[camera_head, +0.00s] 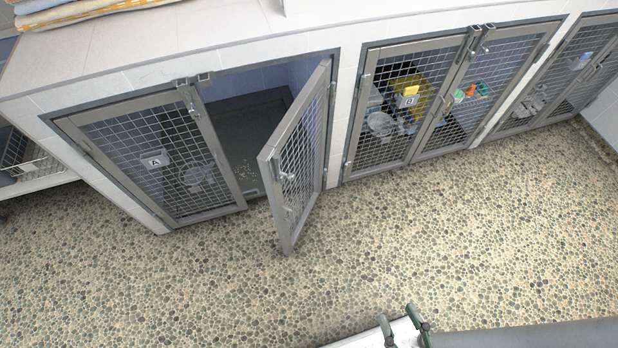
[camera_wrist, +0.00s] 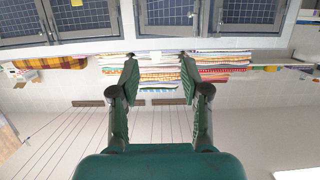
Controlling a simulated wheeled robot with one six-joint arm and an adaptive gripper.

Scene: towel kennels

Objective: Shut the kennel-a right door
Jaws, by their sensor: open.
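The kennel-a right door (camera_head: 300,150) is a grey-framed mesh door in the head view. It stands open, swung out over the floor from its hinges on the right post. A latch (camera_head: 285,177) sits on its frame. The kennel-a left door (camera_head: 160,157), with a white "A" tag, is shut. The opening between them (camera_head: 250,130) shows a dark, bare interior. My gripper shows at the bottom of the head view (camera_head: 402,328), well apart from the door. In the wrist view my gripper (camera_wrist: 158,72) is open with nothing between its green fingers.
Kennel B (camera_head: 408,100) to the right has both doors shut, with items behind the mesh. Another kennel (camera_head: 565,75) stands farther right. Folded towels (camera_head: 75,10) lie on the top ledge (camera_head: 190,28). The pebbled floor (camera_head: 420,225) before the kennels is clear.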

